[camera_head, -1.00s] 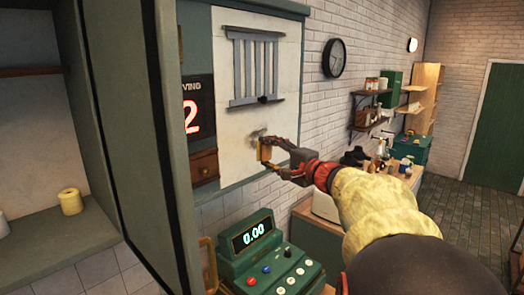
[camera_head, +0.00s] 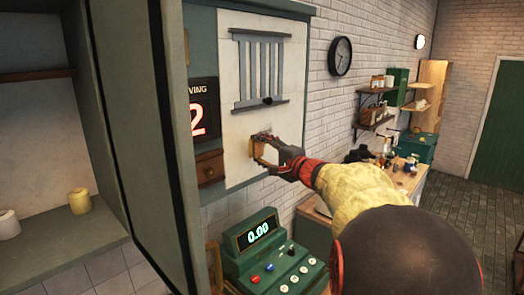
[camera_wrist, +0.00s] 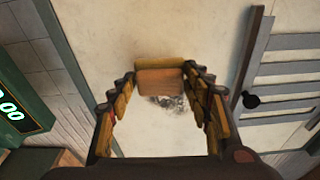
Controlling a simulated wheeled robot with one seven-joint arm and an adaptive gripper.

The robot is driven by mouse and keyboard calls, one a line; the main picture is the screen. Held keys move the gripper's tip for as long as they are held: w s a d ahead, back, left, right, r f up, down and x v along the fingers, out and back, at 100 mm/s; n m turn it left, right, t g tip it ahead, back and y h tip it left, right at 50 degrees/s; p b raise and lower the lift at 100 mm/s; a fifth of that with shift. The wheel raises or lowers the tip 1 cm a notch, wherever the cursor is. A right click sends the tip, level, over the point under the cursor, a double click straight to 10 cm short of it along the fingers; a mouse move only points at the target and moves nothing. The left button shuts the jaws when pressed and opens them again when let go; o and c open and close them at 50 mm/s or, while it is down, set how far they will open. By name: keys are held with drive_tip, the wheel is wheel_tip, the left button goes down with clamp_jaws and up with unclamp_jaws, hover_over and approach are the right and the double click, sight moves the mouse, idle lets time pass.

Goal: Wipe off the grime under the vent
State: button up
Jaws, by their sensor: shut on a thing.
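The vent (camera_head: 262,70) is a grey slatted grille on a pale wall panel. It also shows at the right in the wrist view (camera_wrist: 290,88). A dark grey patch of grime (camera_wrist: 170,102) lies on the panel below the vent and is partly hidden behind the sponge and fingers. My gripper (camera_head: 263,150) is shut on a tan sponge (camera_wrist: 160,78). The sponge is at the panel beside the grime, and part of the grime shows past its edge. I cannot tell whether the sponge touches the panel.
A green console with a lit display (camera_head: 262,240) stands below the panel. A small brown drawer (camera_head: 209,167) and a dark number sign (camera_head: 203,108) are left of it. A large green door edge (camera_head: 140,140) rises at the left. A clock (camera_head: 340,56) hangs right.

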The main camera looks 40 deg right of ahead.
sight(274, 133)
drive_tip(key=shift+w+a+b, duration=0.1)
drive_tip(key=shift+w+b, duration=0.5)
drive_tip(key=shift+w, duration=0.35)
idle(0.5)
drive_tip(key=shift+w+d+r+b, duration=0.15)
drive_tip(key=shift+d+r+b, duration=0.15)
drive_tip(key=shift+d, duration=1.7)
drive_tip(key=shift+w+d+r+b, duration=0.15)
drive_tip(key=shift+d+r+b, duration=0.1)
drive_tip(key=shift+d, duration=1.7)
drive_tip(key=shift+w+d+r+b, duration=0.15)
drive_tip(key=shift+d+r+b, duration=0.15)
drive_tip(key=shift+d, duration=1.7)
drive_tip(key=shift+s+a+f+b, duration=0.1)
drive_tip(key=shift+a+b, duration=1.7)
drive_tip(key=shift+a, duration=0.3)
